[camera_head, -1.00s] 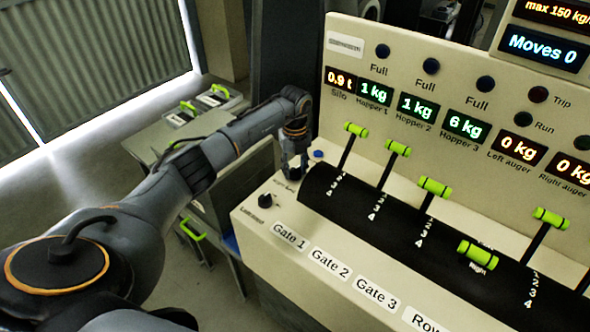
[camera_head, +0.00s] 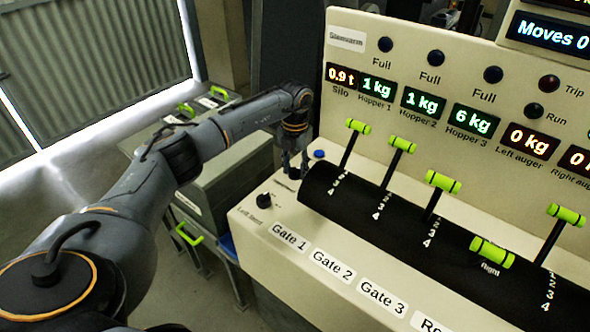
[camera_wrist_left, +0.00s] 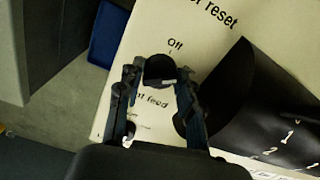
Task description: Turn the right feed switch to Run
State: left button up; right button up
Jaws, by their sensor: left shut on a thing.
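My left gripper (camera_head: 292,172) points down over the left end of the cream console, next to a small blue button (camera_head: 319,154). In the left wrist view its two fingers (camera_wrist_left: 156,84) are shut on a dark round knob, the right feed switch (camera_wrist_left: 158,68), one finger on each side. The word "Off" is printed just above the knob, and a partly covered label ending in "feed" lies below it. The knob's exact setting is unclear. The left feed switch (camera_head: 264,200), a black knob, stands nearer the console's front edge. My right gripper is out of view.
A black curved cover (camera_head: 330,190) with green-handled levers (camera_head: 402,145) lies right of the gripper. The upright panel (camera_head: 345,75) with lamps and displays rises behind; the moves display (camera_head: 550,36) reads 0. Grey cases stand on the left.

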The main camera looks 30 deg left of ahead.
aim_at(295, 168)
pick_arm(q)
jog(key=shift+m, duration=0.5)
jog(key=o, duration=1.2)
notch_tip(295, 168, up, 12)
dwell(0.4)
